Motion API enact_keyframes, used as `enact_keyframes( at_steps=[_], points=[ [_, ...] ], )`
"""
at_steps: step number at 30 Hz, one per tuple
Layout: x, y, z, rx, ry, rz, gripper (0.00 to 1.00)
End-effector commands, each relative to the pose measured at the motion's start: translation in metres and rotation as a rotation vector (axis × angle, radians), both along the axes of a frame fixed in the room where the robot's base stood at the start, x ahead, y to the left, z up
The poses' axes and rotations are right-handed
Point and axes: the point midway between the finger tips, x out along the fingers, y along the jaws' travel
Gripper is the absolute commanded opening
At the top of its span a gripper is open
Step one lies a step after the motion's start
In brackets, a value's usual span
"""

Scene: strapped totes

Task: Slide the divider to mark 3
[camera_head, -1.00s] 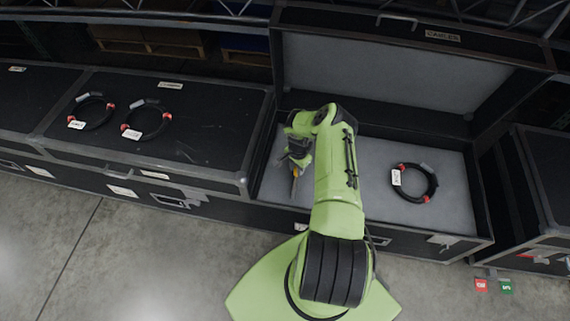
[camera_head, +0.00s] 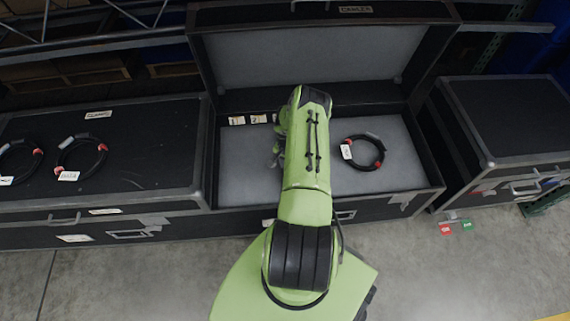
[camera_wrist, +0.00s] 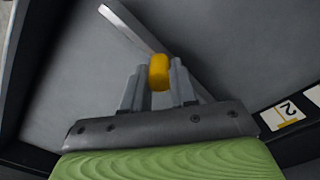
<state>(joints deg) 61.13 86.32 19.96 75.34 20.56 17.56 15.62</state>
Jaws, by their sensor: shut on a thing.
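The divider (camera_wrist: 128,27) is a thin pale grey bar standing across the grey-lined open case in the wrist view. It runs slantwise behind my gripper. A yellow knob (camera_wrist: 159,72) sits on it. My gripper (camera_wrist: 158,84) is shut on the knob, with one finger on each side. In the head view my gripper (camera_head: 278,158) is mostly behind my green arm, and I cannot make out the divider there. Mark 1 (camera_head: 236,120) and mark 2 (camera_head: 258,119) are labels on the case's back edge. Mark 2 also shows in the wrist view (camera_wrist: 287,111). I cannot make out mark 3.
A coiled black cable (camera_head: 362,152) lies in the open case (camera_head: 240,185), right of my arm. Two more coils (camera_head: 82,156) lie on the closed case (camera_head: 140,125) at left. Another closed case (camera_head: 515,120) stands at right. The raised lid (camera_head: 300,60) is behind.

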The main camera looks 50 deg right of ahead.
Motion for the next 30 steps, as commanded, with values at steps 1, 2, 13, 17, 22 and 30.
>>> enact_keyframes(
  at_steps=[1,2,13,17,22,30],
  points=[
    [-0.005,-0.004,0.0,-0.007,0.01,-0.006,0.0],
    [-0.005,-0.004,0.0,-0.007,0.01,-0.007,0.0],
    [-0.003,-0.003,0.0,-0.006,0.007,-0.005,0.53],
    [-0.003,-0.003,0.003,-0.006,0.006,-0.004,0.53],
    [-0.002,-0.003,0.035,-0.008,0.005,-0.004,0.53],
    [-0.002,-0.003,0.113,-0.009,0.006,-0.004,0.53]
  ],
)
